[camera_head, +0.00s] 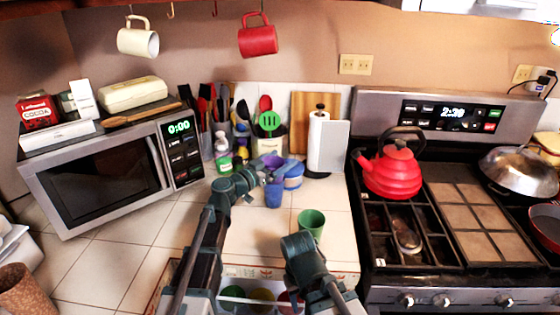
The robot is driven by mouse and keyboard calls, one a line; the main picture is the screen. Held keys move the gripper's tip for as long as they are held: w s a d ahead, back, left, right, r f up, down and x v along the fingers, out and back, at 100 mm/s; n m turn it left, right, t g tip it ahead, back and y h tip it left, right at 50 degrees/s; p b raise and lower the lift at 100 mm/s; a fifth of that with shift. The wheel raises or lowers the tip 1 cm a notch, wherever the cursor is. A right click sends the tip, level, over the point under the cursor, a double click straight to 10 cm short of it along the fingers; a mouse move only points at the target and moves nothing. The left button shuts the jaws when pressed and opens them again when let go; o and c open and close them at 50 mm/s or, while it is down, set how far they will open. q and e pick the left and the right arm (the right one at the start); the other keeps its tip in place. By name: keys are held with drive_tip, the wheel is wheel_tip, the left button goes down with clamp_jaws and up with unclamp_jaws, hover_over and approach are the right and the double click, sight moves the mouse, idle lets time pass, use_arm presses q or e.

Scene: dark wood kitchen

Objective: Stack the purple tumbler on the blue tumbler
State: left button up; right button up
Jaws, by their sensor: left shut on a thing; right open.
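The purple tumbler (272,162) is at my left gripper (268,178), over the tiled counter in front of the utensils. My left gripper is shut on it, and the fingers hide part of it. The blue tumbler (273,197) stands upright on the counter directly below the purple one in the picture. The gripper covers the place where they meet, so I cannot tell whether they touch. My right gripper (298,243) is open and empty, low over the front of the counter, close to a green tumbler (314,223).
A blue container (293,178) stands just right of the tumblers. A microwave (100,175) is on the left, and the stove with a red kettle (392,172) on the right. Several coloured cups (262,296) sit below the counter's front edge.

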use_arm(q)
drive_tip(key=o, duration=1.4)
drive_tip(key=shift+o, duration=0.4)
drive_tip(key=shift+r, duration=0.2)
drive_tip(key=shift+r+p, duration=0.4)
drive_tip(key=shift+p, duration=0.3)
drive_tip(key=v, duration=1.2)
drive_tip(key=shift+f, duration=0.1)
